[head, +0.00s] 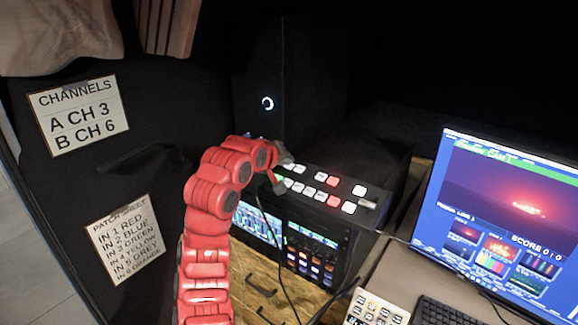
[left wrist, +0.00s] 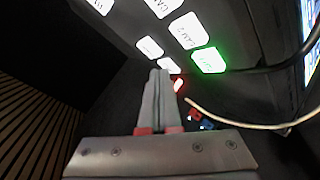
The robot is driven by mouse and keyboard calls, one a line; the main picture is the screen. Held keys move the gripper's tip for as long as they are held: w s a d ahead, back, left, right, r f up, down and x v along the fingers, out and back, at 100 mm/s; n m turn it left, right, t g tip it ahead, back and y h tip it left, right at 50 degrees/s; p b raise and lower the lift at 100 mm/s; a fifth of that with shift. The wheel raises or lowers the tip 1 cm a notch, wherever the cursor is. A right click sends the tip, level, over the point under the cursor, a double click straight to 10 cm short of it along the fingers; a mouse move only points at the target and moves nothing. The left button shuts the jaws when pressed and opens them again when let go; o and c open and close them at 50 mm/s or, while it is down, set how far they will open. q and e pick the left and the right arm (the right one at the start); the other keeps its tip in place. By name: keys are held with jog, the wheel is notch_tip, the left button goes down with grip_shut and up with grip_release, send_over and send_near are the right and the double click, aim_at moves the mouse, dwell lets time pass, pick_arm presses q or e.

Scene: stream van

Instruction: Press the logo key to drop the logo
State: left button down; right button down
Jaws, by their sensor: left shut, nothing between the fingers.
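A black switcher panel (head: 320,172) with white and red keys sits on the rack at centre. My left gripper (head: 279,178) is at the panel's left end, its fingers shut and empty. In the left wrist view the shut fingertips (left wrist: 160,74) overlap the view of a small white key (left wrist: 168,65), with a red-lit key (left wrist: 178,86) just to the right. A green-lit key (left wrist: 208,60) and a white key (left wrist: 187,31) lie farther right. I cannot read which key is the logo key, nor tell whether the tips touch one. My right gripper is not in view.
A monitor (head: 500,220) at right shows a red picture and "SCORE 0:0". A white keypad (head: 376,310) and a black keyboard (head: 445,311) lie below it. Cables hang in front of the rack (head: 310,262). A dark wall with paper signs (head: 78,112) stands at left.

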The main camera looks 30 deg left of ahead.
aim_at(283, 175)
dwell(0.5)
pick_arm(q)
jog(key=shift+s+r+b, duration=0.1)
jog(key=shift+r+b, duration=0.3)
jog(key=shift+r, duration=0.35)
jog(key=shift+r, duration=0.1)
jog(key=shift+s+r+b, duration=0.2)
jog(key=shift+r+b, duration=0.1)
jog(key=shift+r, duration=0.25)
jog(key=r, duration=0.1)
jog(key=s+r, duration=0.1)
jog(key=r, duration=0.1)
jog(key=shift+a+r+b, duration=0.1)
jog(key=shift+r+b, duration=0.2)
jog(key=shift+b, duration=0.1)
jog(key=shift+f, duration=0.1)
